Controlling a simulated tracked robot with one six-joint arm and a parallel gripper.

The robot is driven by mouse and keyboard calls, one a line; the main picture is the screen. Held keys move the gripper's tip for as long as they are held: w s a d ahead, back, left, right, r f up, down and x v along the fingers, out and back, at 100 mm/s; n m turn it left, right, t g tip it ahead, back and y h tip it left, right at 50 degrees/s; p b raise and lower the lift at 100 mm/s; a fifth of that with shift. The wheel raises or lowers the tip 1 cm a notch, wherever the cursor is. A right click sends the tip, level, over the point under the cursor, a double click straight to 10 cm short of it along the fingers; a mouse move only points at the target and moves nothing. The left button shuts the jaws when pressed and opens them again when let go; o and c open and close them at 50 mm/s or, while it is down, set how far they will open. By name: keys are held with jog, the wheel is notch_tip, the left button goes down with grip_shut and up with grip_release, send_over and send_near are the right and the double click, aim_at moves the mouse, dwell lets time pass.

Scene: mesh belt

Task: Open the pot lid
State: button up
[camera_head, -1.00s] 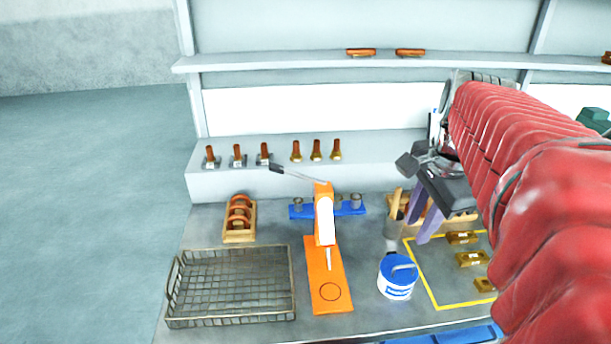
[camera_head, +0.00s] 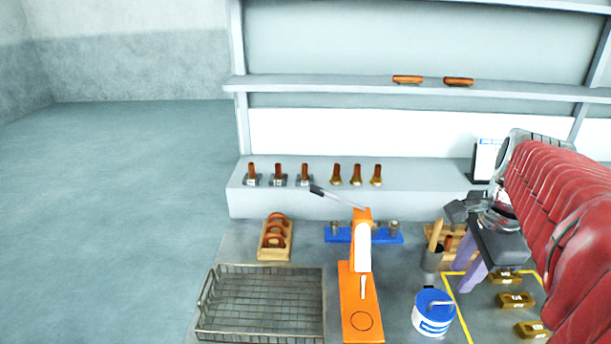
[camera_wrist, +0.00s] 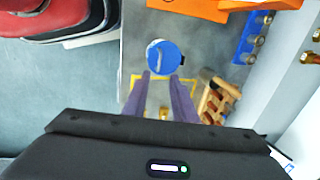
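The pot (camera_head: 430,322) is a small white can with a blue label band, standing upright on the grey bench. Its blue lid (camera_head: 435,302) with a raised handle is on top of it. In the wrist view the blue lid (camera_wrist: 164,57) lies beyond the fingertips, near the top middle. My gripper (camera_head: 472,284) hangs above the bench to the right of the pot and apart from it. In the wrist view my gripper (camera_wrist: 163,76) shows two purple fingers spread with a gap between them and nothing held.
An orange press (camera_head: 361,285) stands left of the pot, and a wire basket (camera_head: 262,303) further left. Brass blocks (camera_head: 514,299) lie inside a yellow outline at right. Shelves (camera_head: 330,88) rise behind.

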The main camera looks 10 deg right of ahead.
aim_at(444, 303)
jog(key=f, duration=0.3)
jog(key=w+f, duration=0.1)
jog(key=f, duration=0.5)
jog(key=shift+w+d, duration=0.25)
jog(key=shift+w, duration=0.1)
grip_shut()
dwell(0.9)
jog(key=shift+a, duration=0.2)
jog(key=shift+d, duration=0.15)
